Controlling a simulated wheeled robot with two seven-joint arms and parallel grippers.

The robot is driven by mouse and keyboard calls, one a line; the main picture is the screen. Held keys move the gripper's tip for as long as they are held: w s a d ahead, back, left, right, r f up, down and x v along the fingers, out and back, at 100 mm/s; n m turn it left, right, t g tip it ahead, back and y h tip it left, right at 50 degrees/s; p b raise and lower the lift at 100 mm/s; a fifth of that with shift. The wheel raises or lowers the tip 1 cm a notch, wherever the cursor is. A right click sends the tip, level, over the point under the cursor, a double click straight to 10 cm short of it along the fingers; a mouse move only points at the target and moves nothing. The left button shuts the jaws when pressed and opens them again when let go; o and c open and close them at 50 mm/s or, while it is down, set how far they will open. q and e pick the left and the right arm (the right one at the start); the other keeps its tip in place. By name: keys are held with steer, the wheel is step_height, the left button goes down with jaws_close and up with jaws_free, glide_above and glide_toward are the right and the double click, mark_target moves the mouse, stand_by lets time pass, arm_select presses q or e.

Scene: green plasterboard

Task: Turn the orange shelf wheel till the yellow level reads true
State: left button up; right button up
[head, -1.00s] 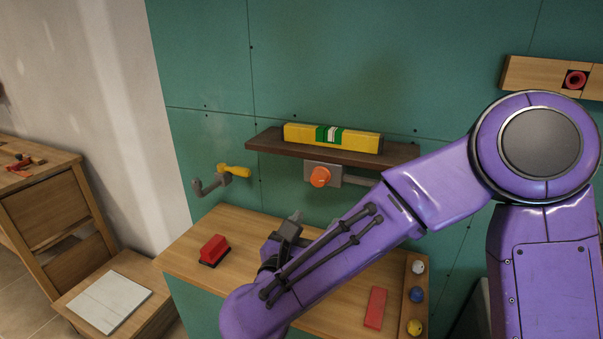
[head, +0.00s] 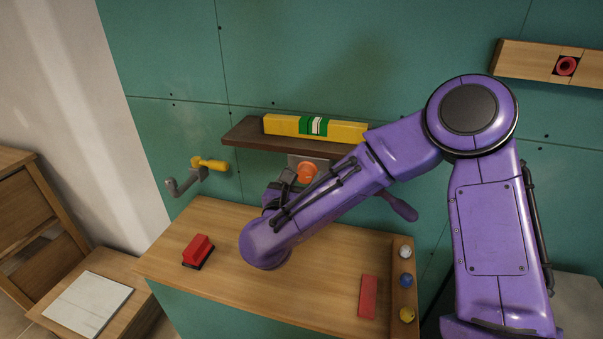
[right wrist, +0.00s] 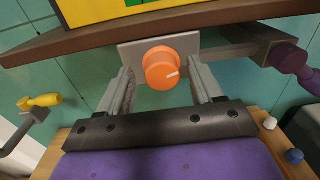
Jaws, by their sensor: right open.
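The orange shelf wheel (head: 307,172) sits on a grey plate under the dark brown shelf (head: 245,135). The yellow level (head: 345,131) with a green middle lies on that shelf; its reading is too small to tell. In the right wrist view the orange wheel (right wrist: 161,68) has a pale mark pointing right. My right gripper (head: 288,178) is just below and left of the wheel in the head view. In the right wrist view its open fingers (right wrist: 160,88) stand on either side of the wheel, apart from it. My left gripper is not in view.
A yellow-handled crank (head: 209,163) is on the green wall at left. On the wooden bench are a red block-like tool (head: 198,250), a flat red block (head: 367,296) and a rack of small balls (head: 406,280).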

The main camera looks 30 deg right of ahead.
steer(key=shift+s+d, duration=0.1)
steer(key=shift+s, duration=0.05)
steer(key=c, duration=1.1)
steer(key=shift+o, duration=0.2)
steer(key=shift+f+n+b, duration=0.25)
steer(key=shift+n+b, duration=0.35)
steer(key=shift+b, duration=0.5)
steer(key=shift+r, duration=0.15)
steer(key=shift+r+n, duration=0.1)
steer(key=shift+n, duration=0.2)
steer(key=o, duration=1.1)
steer(key=shift+c, duration=0.2)
